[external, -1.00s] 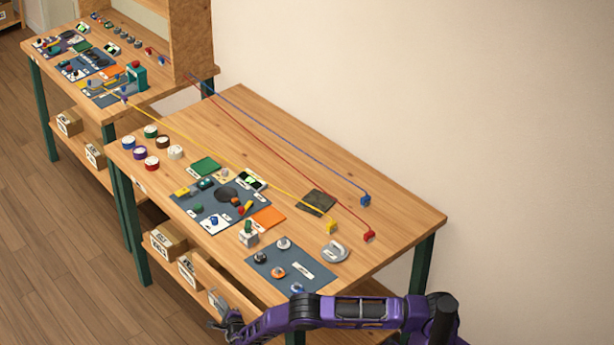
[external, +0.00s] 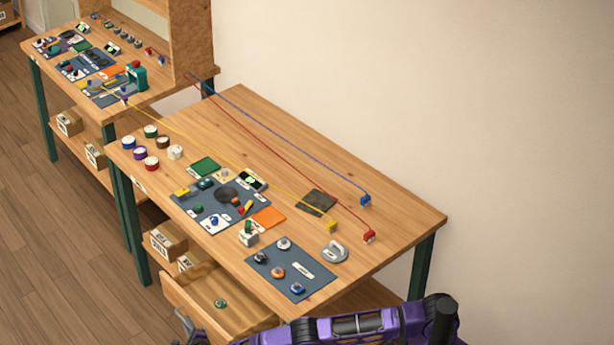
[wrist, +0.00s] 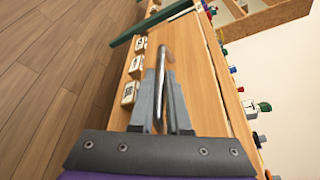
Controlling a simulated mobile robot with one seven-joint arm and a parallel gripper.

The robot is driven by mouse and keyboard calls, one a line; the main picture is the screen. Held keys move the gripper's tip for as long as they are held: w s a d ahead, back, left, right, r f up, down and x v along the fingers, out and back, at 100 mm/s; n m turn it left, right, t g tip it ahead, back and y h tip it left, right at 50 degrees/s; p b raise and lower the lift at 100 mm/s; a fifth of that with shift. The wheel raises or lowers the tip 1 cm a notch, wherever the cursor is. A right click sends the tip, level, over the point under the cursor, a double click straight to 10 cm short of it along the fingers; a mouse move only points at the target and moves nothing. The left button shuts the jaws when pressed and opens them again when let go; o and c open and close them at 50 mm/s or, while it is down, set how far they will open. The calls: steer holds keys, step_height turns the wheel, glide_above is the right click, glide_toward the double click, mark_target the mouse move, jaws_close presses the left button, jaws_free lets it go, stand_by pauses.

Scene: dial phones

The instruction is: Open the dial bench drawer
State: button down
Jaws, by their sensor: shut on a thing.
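The bench drawer (external: 240,312) is pulled out from under the front bench, and a small green-and-white round item (external: 220,303) lies inside it. My gripper (external: 186,325) is at the drawer's front, low in the external view and partly cut off by my arm and the frame edge. In the wrist view my gripper (wrist: 163,100) is shut on the curved metal drawer handle (wrist: 163,60), with one finger on each side of the bar. The drawer front (wrist: 182,65) shows as a wooden panel beside the fingers.
The bench top (external: 375,240) holds dial panels, knobs, spools and coloured cables. Labelled boxes (external: 168,240) sit on the shelf left of the drawer. A second bench (external: 160,97) stands behind. Open wooden floor (external: 75,240) lies to the left.

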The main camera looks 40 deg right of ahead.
steer(key=shift+a, duration=0.1)
stand_by(0.3)
steer(key=c, duration=0.9)
jaws_free()
steer(key=p+v, duration=0.2)
steer(key=v, duration=1.5)
steer(key=shift+s+p, duration=0.25)
steer(key=shift+p, duration=0.1)
steer(key=shift+c, duration=0.2)
